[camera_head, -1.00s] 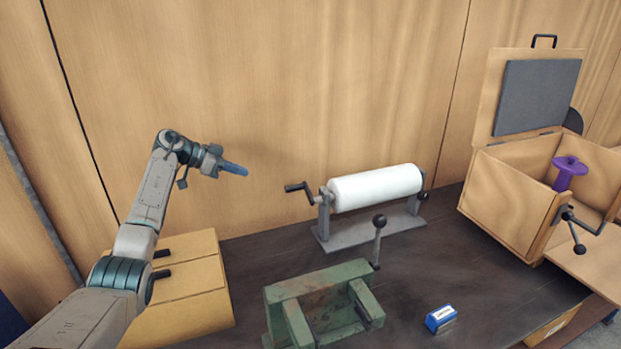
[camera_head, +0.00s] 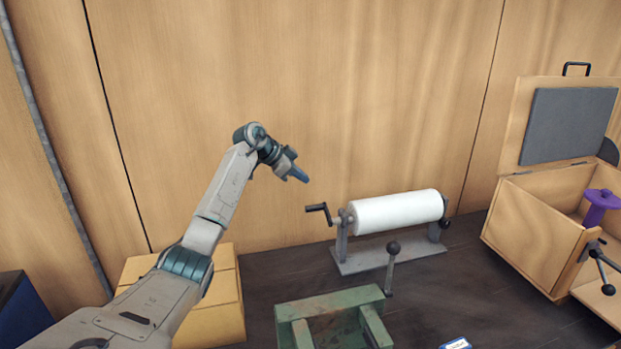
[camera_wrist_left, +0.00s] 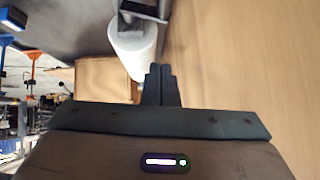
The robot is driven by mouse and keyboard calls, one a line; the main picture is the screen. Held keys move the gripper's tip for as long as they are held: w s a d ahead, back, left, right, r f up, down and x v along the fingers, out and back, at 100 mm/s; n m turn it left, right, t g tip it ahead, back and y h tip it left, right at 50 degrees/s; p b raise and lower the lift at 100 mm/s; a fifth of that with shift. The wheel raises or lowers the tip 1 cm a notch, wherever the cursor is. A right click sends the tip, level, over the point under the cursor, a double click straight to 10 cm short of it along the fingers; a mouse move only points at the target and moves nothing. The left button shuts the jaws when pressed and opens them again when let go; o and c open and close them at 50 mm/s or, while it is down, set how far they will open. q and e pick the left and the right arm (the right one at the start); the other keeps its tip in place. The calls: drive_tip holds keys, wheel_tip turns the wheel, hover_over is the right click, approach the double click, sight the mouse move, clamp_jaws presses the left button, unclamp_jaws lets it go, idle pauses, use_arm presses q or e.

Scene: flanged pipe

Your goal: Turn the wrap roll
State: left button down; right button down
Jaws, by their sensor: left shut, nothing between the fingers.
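The white wrap roll (camera_head: 398,212) lies level on a grey stand (camera_head: 392,256) at the back of the dark bench. A dark crank handle (camera_head: 320,211) sticks out at its left end. My left gripper (camera_head: 301,176) is in the air above and left of the crank, shut and empty, apart from the crank and roll. In the left wrist view the shut fingers (camera_wrist_left: 160,72) point toward the white roll (camera_wrist_left: 133,50), and a dark part of the stand or crank shows at the top. My right gripper is not in view.
A green metal vise-like frame (camera_head: 335,318) with a ball-topped lever (camera_head: 393,249) stands in front of the roll. An open wooden box (camera_head: 535,228) with a purple spool (camera_head: 600,206) is at the right. A yellow box (camera_head: 224,300) is at the left. A wooden wall is behind.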

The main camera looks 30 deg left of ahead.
use_arm(q)
drive_tip(key=p, duration=0.3)
hover_over(325, 204)
drive_tip(key=s, duration=0.3)
wheel_tip(325, 204, down, 5)
drive_tip(key=f, duration=0.1)
drive_tip(key=a+f+p, duration=0.1)
drive_tip(key=f, duration=0.1)
drive_tip(key=shift+w+a+f, duration=0.15)
drive_tip(key=shift+w, duration=0.2)
drive_tip(key=shift+f+p, duration=0.3)
drive_tip(key=shift+f, duration=0.15)
drive_tip(key=shift+a, duration=0.1)
